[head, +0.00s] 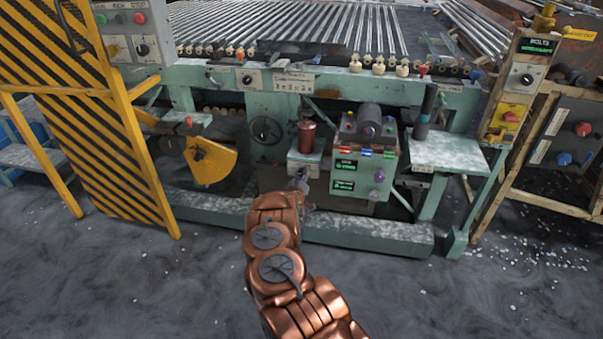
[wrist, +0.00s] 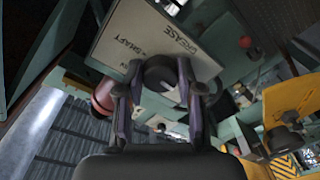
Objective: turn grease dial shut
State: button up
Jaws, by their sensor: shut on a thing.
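The grease dial (wrist: 160,73) is a dark round knob on a pale panel (wrist: 122,45) in the wrist view. The panel carries the words GREASE and SHAFT, seen turned over. My gripper (wrist: 159,82) has one finger on each side of the knob and is shut on it. In the head view my gripper (head: 302,182) reaches the front of a small pale green box (head: 304,158) under a red-brown cylinder. The dial cannot be made out there. Its pointer mark is not clear in either view.
The red-brown cylinder (head: 307,137) stands just above my gripper. A green control box (head: 362,165) with lit displays and knobs is close on the right. A black handwheel (head: 266,130) and yellow guard (head: 210,162) are on the left. A low green beam (head: 370,236) crosses the floor.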

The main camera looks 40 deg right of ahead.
jog(key=shift+s+d+f+n, duration=0.1)
jog(key=shift+s+d+n, duration=0.15)
jog(key=shift+n, duration=0.15)
jog(key=o, duration=0.9)
jog(key=shift+o, duration=1.3)
jog(key=shift+w+a, duration=0.1)
jog(key=shift+a, duration=0.1)
jog(key=v, duration=1.2)
